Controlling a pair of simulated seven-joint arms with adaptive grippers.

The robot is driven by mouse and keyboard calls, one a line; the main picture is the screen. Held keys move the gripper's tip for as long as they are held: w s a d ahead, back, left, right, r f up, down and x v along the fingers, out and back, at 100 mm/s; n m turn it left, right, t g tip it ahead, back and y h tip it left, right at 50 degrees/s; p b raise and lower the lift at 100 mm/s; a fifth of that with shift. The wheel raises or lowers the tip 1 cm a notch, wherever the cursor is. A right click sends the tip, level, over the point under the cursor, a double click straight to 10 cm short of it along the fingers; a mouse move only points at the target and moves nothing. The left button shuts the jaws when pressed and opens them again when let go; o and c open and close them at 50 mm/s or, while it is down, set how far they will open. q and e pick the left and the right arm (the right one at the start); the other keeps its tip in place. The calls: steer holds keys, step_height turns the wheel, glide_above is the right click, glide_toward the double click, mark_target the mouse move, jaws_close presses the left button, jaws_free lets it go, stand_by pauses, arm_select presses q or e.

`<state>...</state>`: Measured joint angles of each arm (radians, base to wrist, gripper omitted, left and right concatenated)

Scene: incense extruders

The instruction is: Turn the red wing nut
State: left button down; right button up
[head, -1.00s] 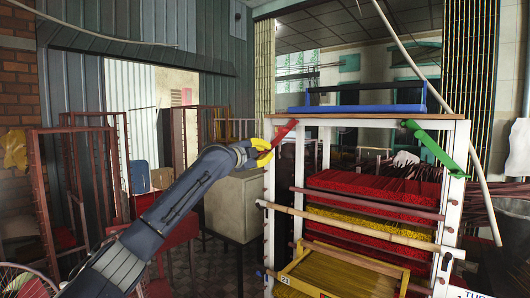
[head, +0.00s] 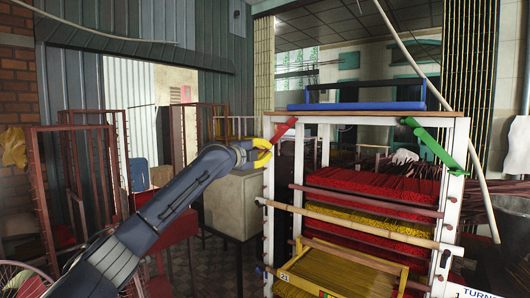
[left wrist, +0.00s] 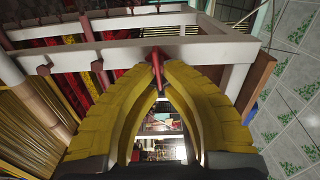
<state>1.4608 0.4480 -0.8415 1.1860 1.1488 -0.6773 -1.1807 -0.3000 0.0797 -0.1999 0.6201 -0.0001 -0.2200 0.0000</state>
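The red wing nut (head: 283,130) is a flat red bar, tilted, at the top left corner of the white frame (head: 269,200). My left gripper (head: 268,147) reaches it from the left, with its yellow fingers at the bar's lower end. In the left wrist view, the arched fingers close in on the red wing nut (left wrist: 157,70), which lies between their tips (left wrist: 159,86). The fingers look shut on it, though the contact faces are hidden. My right gripper is not in view.
A green wing nut (head: 428,141) sits at the frame's top right corner. A blue bar (head: 355,107) lies across the top. Red and yellow incense bundles (head: 370,188) fill the frame. A pale cabinet (head: 232,204) stands behind my left gripper. Dark red racks (head: 85,185) stand at left.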

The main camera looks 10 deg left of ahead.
arm_select(q)
steer(key=c, duration=1.5)
jaws_free()
steer(key=shift+d, duration=0.1)
steer(key=v, duration=1.2)
